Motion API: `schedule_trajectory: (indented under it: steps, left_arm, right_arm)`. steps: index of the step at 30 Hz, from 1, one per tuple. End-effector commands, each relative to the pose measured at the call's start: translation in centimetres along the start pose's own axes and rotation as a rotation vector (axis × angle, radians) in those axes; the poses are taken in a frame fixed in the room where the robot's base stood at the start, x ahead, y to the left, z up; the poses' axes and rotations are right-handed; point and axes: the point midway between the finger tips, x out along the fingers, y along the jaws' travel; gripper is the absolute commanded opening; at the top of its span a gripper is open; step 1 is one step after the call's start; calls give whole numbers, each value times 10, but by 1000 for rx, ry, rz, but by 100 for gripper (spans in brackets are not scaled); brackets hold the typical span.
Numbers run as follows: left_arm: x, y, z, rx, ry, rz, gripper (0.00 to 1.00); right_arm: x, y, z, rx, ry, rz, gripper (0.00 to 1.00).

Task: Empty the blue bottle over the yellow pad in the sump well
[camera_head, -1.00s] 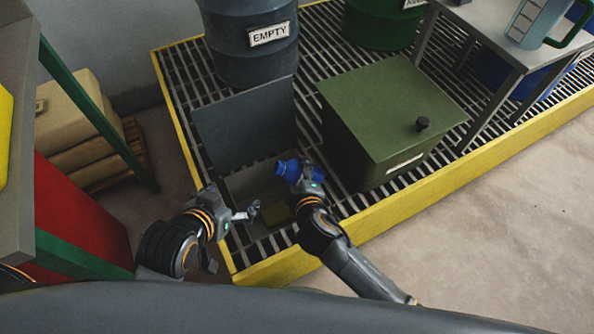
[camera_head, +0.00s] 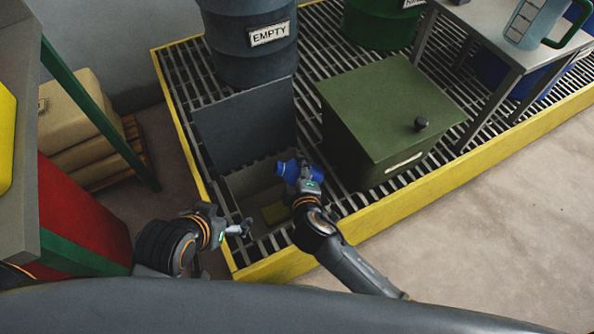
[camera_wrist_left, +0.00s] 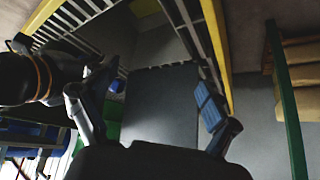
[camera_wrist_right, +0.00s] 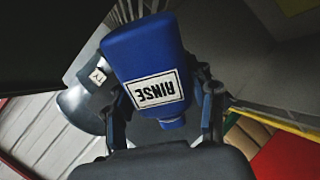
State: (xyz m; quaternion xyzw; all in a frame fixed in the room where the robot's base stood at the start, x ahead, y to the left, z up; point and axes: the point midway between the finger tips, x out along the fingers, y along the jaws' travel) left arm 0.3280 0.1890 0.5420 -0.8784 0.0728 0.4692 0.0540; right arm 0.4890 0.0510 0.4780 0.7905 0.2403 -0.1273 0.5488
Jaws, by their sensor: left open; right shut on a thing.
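The blue bottle (camera_head: 287,170) is held by my right gripper (camera_head: 298,178) above the sump well (camera_head: 240,186). In the head view it is tilted onto its side, with its narrow end to the left. In the right wrist view the bottle (camera_wrist_right: 148,60) shows an upside-down RINSE label, between the fingers of my right gripper (camera_wrist_right: 163,95). The yellow pad (camera_head: 273,213) lies in the well, below and left of the bottle. I cannot see any liquid. My left gripper (camera_head: 243,229) is open and empty at the well's near left side; its spread fingers (camera_wrist_left: 145,105) show in the left wrist view.
A dark raised lid (camera_head: 243,125) stands at the well's back. A green box (camera_head: 385,115) stands right of the well on the grating. A drum marked EMPTY (camera_head: 250,50) is behind. A yellow curb (camera_head: 440,180) edges the grating. A bench (camera_head: 490,40) stands at right.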

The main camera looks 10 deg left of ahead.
Motion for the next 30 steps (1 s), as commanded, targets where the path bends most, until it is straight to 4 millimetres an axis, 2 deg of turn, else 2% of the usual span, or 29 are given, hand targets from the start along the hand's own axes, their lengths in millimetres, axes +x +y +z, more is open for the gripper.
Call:
schedule_trajectory:
  steps: [30]
  left_arm:
    - [-14, -4, 46, -7, -214, -9, 88]
  right_arm:
    - [3, -4, 1, -113, -63, 1, 21]
